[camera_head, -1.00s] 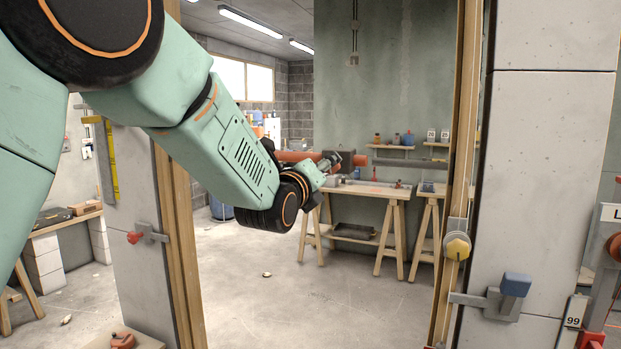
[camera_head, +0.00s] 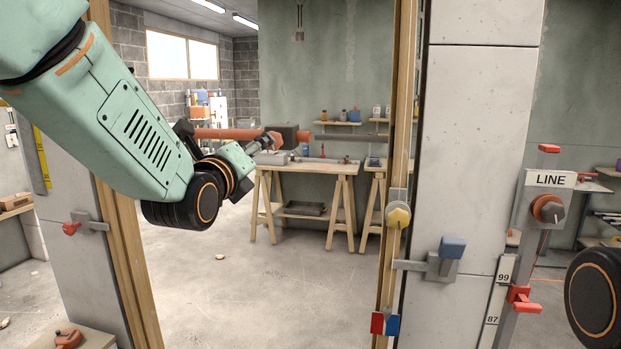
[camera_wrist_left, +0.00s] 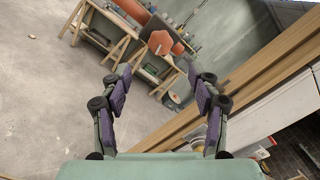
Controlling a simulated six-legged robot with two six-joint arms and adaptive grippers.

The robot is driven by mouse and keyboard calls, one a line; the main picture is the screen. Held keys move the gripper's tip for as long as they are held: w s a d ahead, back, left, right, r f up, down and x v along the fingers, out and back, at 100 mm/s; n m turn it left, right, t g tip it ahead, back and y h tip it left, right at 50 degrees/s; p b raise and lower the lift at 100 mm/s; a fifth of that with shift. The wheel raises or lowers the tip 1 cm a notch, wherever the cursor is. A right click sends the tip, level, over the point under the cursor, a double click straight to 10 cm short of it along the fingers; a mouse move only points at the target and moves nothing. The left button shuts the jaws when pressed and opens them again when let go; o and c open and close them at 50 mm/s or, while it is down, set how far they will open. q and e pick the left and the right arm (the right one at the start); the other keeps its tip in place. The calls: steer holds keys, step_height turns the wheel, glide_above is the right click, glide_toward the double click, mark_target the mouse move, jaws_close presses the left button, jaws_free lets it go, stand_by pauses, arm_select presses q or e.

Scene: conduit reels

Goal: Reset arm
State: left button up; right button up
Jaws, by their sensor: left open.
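My left arm (camera_head: 130,120), pale green with black and orange joints, reaches in from the upper left of the head view. Its left gripper (camera_head: 270,141) is at the far end, in line with the workbench and partly hard to make out against it. In the left wrist view the gripper (camera_wrist_left: 160,80) has its two purple-padded fingers spread apart with nothing between them. A black, orange-ringed joint at the right edge of the head view looks like part of my right arm. My right gripper is out of view.
A doorway with wooden posts (camera_head: 398,180) frames the room. Beyond it are a trestle workbench (camera_head: 312,167), an orange pipe (camera_head: 225,133) and open concrete floor. A blue-topped clamp (camera_head: 452,247) juts from the wall.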

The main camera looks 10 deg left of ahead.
arm_select(q)
steer(key=s+f+n+g+b, duration=0.1)
steer(key=s+f+n+g, duration=0.3)
steer(key=f+n, duration=0.6)
steer(key=s+f+n+g+b, duration=0.15)
steer(key=s+f+n, duration=0.45)
steer(key=f, duration=0.8)
steer(key=s+f+n+g+b, duration=0.1)
steer(key=s+f+n+g, duration=0.3)
steer(key=f+n, duration=0.65)
steer(key=s+f+n+g+b, duration=0.1)
steer(key=s+f+g, duration=0.3)
steer(key=s+f, duration=0.9)
steer(key=s+f+g+b, duration=0.2)
steer(key=s+f+g, duration=0.3)
steer(key=s+f, duration=0.8)
steer(key=s, duration=0.5)
steer(key=shift+s+a+n+b, duration=0.25)
steer(key=shift+s+n+b, duration=0.05)
steer(key=shift+n, duration=0.05)
steer(key=shift+r, duration=0.1)
steer(key=c, duration=0.5)
steer(key=shift+s+a, duration=0.15)
